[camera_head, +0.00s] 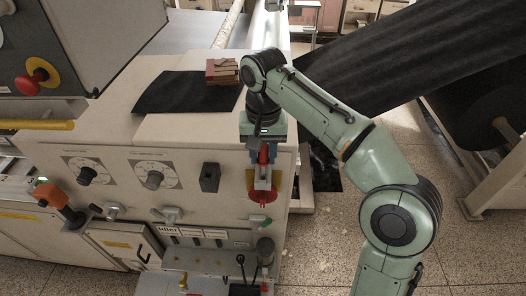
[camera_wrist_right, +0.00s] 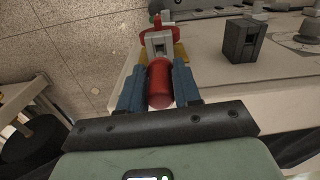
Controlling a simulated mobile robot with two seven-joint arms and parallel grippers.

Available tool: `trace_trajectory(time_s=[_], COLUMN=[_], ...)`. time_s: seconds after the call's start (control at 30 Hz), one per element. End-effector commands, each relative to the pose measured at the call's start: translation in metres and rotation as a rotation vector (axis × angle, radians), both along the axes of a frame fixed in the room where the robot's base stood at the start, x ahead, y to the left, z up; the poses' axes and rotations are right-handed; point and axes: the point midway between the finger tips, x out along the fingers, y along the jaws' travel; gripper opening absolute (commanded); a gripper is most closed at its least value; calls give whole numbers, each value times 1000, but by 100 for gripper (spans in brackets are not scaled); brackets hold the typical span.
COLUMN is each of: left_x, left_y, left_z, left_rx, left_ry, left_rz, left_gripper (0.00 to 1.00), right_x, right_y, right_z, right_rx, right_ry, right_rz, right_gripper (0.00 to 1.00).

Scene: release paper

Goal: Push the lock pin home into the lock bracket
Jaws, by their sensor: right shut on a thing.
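The lock pin (camera_wrist_right: 160,84) is a red cylinder, held between the blue fingers of my right gripper (camera_wrist_right: 159,68) in the right wrist view. In the head view the right gripper (camera_head: 263,164) points down at the machine's front right corner, and the red pin (camera_head: 263,156) shows between its fingers. The grey lock bracket (camera_wrist_right: 160,43) lies directly ahead of the pin, in line with it. Red and yellow parts show around and behind the bracket. How deep the pin sits in the bracket is hidden. My left gripper is not in view.
A dark grey block (camera_head: 209,177) stands out from the panel left of the bracket, beside round dials (camera_head: 154,178). Open floor (camera_head: 320,237) is to the right.

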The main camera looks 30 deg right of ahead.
Motion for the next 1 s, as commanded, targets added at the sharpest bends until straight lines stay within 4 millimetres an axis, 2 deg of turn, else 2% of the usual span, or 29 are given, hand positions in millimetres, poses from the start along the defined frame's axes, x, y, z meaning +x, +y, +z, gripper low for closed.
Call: trace_trajectory(time_s=[1.0], left_x=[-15], left_y=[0], left_z=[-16], left_rx=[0], left_ry=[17], left_rz=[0], left_gripper=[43], right_x=[0], right_y=[0], right_z=[-26], right_rx=[0], right_ry=[1], right_rz=[0], right_gripper=[2])
